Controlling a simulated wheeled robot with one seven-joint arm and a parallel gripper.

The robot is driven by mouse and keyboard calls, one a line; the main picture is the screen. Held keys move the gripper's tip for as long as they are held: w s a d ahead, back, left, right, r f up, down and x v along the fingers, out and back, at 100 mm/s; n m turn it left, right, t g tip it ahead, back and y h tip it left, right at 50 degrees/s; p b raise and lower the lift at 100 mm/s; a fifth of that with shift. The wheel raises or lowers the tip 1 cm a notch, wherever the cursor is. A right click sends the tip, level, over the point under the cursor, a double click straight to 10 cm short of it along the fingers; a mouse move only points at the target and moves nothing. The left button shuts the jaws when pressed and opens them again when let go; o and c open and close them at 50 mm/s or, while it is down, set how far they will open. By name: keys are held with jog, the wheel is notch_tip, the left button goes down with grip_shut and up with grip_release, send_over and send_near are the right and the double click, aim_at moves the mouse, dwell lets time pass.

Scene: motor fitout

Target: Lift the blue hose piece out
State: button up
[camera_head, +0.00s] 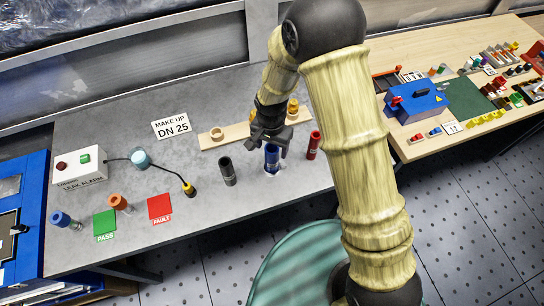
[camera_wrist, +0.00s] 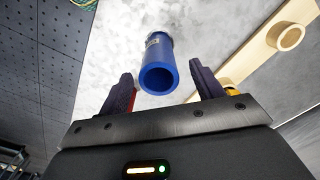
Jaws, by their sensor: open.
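The blue hose piece (camera_head: 272,160) stands upright on the grey bench, between a black piece on its left and a red one on its right. In the wrist view the blue hose piece (camera_wrist: 158,68) shows its open round end, lying between my fingers with a gap on both sides. My gripper (camera_head: 268,138) is open just above and around the top of the blue piece in the head view; its fingers also show in the wrist view (camera_wrist: 162,90). The foot of the blue piece is seen on a pale spot, its seating unclear.
A black hose piece (camera_head: 227,171) and a red one (camera_head: 313,145) stand close by. A wooden strip (camera_head: 225,134) with rings lies behind. A leak alarm box (camera_head: 80,166), green card (camera_head: 105,225) and red card (camera_head: 160,208) are left.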

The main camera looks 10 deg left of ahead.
notch_tip(320, 180, down, 3)
jog(key=shift+d+f+p, duration=0.1)
jog(key=shift+f+p, duration=0.05)
jog(key=shift+p, duration=0.25)
jog(key=c, duration=1.1)
jog(key=shift+c, duration=0.2)
notch_tip(320, 180, up, 10)
jog(key=b, duration=0.2)
jog(key=shift+b, duration=0.3)
